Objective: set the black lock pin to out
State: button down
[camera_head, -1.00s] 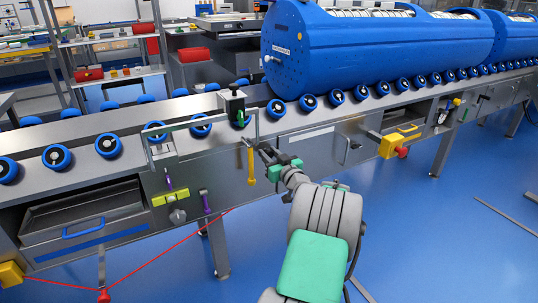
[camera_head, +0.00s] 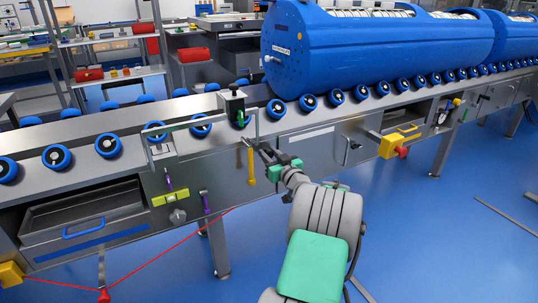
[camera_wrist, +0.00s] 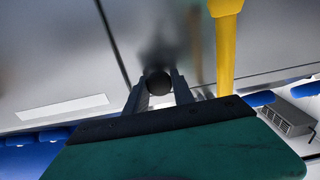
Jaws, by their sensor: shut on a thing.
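The black lock pin shows in the wrist view as a dark round knob (camera_wrist: 158,83) on the grey metal front panel. My gripper (camera_wrist: 159,86) is shut on it, with one finger on each side of the knob. In the head view my gripper (camera_head: 262,149) is at the front panel of the roller conveyor, just right of the yellow lever. There the pin is hidden or too small to make out. How far the pin stands out from the panel cannot be told.
The yellow lever (camera_wrist: 226,50) hangs close beside my gripper; it also shows in the head view (camera_head: 251,166). A bent metal bar frame (camera_head: 203,121) stands to the left. A large blue tub (camera_head: 375,50) rests on the rollers behind. The blue floor at right is mostly clear.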

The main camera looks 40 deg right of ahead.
jog(key=shift+b+v, duration=0.55)
jog(key=shift+v, duration=0.75)
jog(key=shift+f, duration=0.1)
jog(key=c, duration=1.1)
grip_release()
jog(key=p+v, duration=0.1)
jog(key=v, duration=0.7)
jog(key=shift+p, duration=0.4)
